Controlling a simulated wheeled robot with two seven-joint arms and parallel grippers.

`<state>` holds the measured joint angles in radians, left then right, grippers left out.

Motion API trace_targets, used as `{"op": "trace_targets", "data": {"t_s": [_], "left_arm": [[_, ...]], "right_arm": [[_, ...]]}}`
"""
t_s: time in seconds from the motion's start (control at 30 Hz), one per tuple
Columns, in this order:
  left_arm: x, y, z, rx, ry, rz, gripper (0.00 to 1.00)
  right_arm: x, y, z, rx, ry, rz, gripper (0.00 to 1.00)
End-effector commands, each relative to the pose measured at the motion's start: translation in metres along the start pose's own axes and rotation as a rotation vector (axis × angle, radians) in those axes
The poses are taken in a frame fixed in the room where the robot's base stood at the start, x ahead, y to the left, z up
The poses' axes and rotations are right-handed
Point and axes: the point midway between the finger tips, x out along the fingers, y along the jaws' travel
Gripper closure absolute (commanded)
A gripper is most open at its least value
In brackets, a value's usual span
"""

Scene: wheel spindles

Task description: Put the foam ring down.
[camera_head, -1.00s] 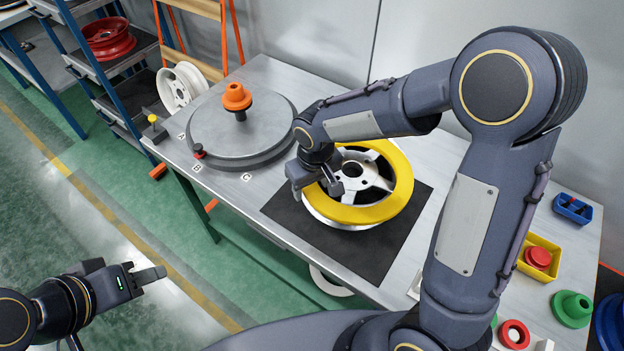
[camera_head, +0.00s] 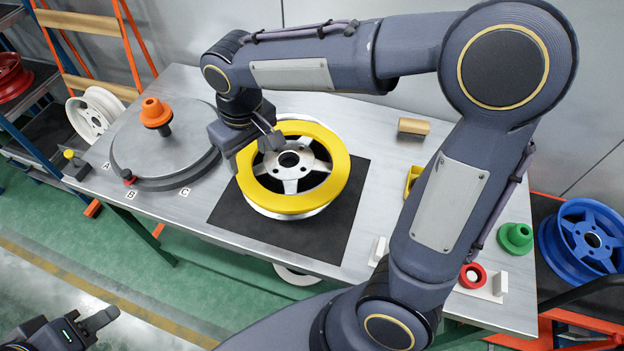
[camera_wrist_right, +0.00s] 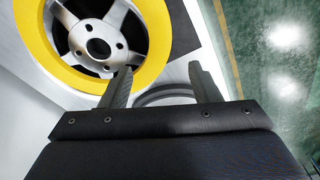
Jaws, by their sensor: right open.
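The yellow foam ring (camera_head: 335,178) lies flat on top of the silver spoked wheel (camera_head: 283,185), which rests on the black mat (camera_head: 240,222) on the table. My right gripper (camera_head: 258,146) is open and empty above the ring's left rim. In the right wrist view the fingers (camera_wrist_right: 160,88) stand apart with nothing between them, and the foam ring (camera_wrist_right: 155,62) is just beyond one finger. I cannot tell whether that finger touches the ring. My left gripper (camera_head: 105,318) is low at the left, away from the table; its jaw state is unclear.
A blue wheel (camera_head: 588,236) stands beyond the table's right end.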

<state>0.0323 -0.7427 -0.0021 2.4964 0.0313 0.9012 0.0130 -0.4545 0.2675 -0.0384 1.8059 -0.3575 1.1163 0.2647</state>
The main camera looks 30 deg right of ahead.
Motion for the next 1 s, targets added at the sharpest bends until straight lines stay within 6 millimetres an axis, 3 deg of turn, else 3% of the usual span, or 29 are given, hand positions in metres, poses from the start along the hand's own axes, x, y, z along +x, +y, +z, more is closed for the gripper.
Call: {"op": "trace_targets", "data": {"t_s": [0.17, 0.3, 0.6, 0.8, 1.0], "left_arm": [[0.000, 0.000, 0.000, 0.000, 0.000, 0.000, 0.61], [0.000, 0.000, 0.000, 0.000, 0.000, 0.000, 0.61], [0.000, 0.000, 0.000, 0.000, 0.000, 0.000, 0.61], [0.000, 0.000, 0.000, 0.000, 0.000, 0.000, 0.61], [0.000, 0.000, 0.000, 0.000, 0.000, 0.000, 0.61]], "right_arm": [[-0.017, 0.024, 0.036, 0.082, 0.052, -0.069, 0.44], [-0.029, 0.042, 0.083, 0.177, 0.126, -0.145, 0.44], [-0.031, 0.044, 0.169, 0.366, 0.312, -0.244, 0.44], [-0.023, 0.037, 0.193, 0.435, 0.393, -0.262, 0.44], [-0.021, 0.035, 0.198, 0.449, 0.411, -0.265, 0.44]]}}
